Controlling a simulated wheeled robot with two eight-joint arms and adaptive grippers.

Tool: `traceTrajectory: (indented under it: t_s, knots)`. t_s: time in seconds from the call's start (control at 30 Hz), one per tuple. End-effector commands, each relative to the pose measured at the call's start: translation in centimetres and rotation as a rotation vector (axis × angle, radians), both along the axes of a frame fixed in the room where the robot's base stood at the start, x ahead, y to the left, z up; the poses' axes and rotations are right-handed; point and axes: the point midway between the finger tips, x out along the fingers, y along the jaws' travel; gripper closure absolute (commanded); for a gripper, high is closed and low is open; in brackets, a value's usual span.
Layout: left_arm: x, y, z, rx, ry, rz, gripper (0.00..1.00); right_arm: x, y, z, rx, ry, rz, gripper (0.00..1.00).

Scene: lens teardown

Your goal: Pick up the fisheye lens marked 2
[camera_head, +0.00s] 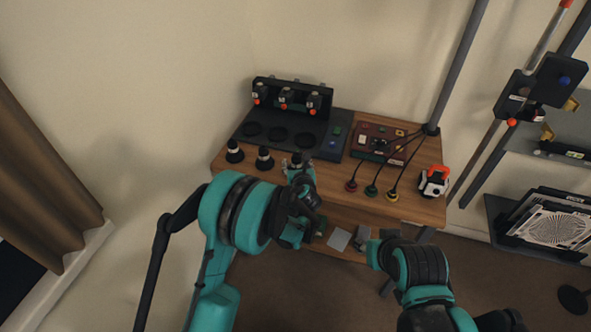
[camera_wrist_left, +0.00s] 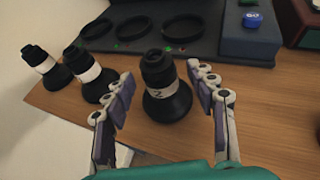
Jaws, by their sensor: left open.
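The fisheye lens marked 2 (camera_wrist_left: 167,92) is black with a white band and stands upright on the wooden table. In the left wrist view it lies between the two spread fingers of my left gripper (camera_wrist_left: 163,103), with a gap on each side. In the head view my left gripper (camera_head: 299,170) is over the table's front edge and partly covers this lens (camera_head: 296,159). Two similar lenses stand to its left, the nearer one (camera_wrist_left: 93,74) and the farther one (camera_wrist_left: 47,66); their marks cannot be read. My right gripper (camera_head: 368,244) is low in front of the table.
A dark fixture (camera_head: 292,127) with several round recesses stands behind the lenses. A red-brown box (camera_head: 378,140) with cables to coloured plugs and an orange-white device (camera_head: 434,182) are to the right. A grey pole (camera_head: 458,70) rises at the table's right.

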Motion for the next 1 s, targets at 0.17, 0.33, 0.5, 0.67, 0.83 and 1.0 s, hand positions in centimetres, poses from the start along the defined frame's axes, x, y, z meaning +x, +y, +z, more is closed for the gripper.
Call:
traceTrajectory:
  t_s: [0.17, 0.33, 0.5, 0.67, 0.83, 1.0]
  knots:
    - [1.8, 0.2, -0.8, -0.001, 0.0, 0.0, 0.43, 0.0, 0.0, -0.8, 0.0, 0.0, 0.0, 0.6]
    - [1.9, 0.2, -0.8, -0.001, 0.0, -0.001, 0.43, 0.0, 0.0, -0.7, 0.0, 0.0, 0.0, 0.6]
    - [1.9, 0.2, -0.8, -0.001, 0.0, -0.001, 0.7, 0.0, 0.0, -0.7, 0.0, 0.0, 0.0, 0.6]
    - [1.9, 0.2, -0.8, -0.002, 0.0, 0.001, 1.0, 0.0, 0.0, -0.7, 0.0, 0.0, 0.0, 0.6]
    - [1.9, 0.2, -0.7, -0.002, 0.0, 0.001, 1.0, 0.0, 0.0, -0.7, 0.0, 0.0, 0.0, 0.6]
    - [1.8, 0.2, -0.4, -0.002, 0.0, 0.001, 1.0, 0.0, 0.0, -0.5, 0.0, 0.0, 0.0, 0.6]
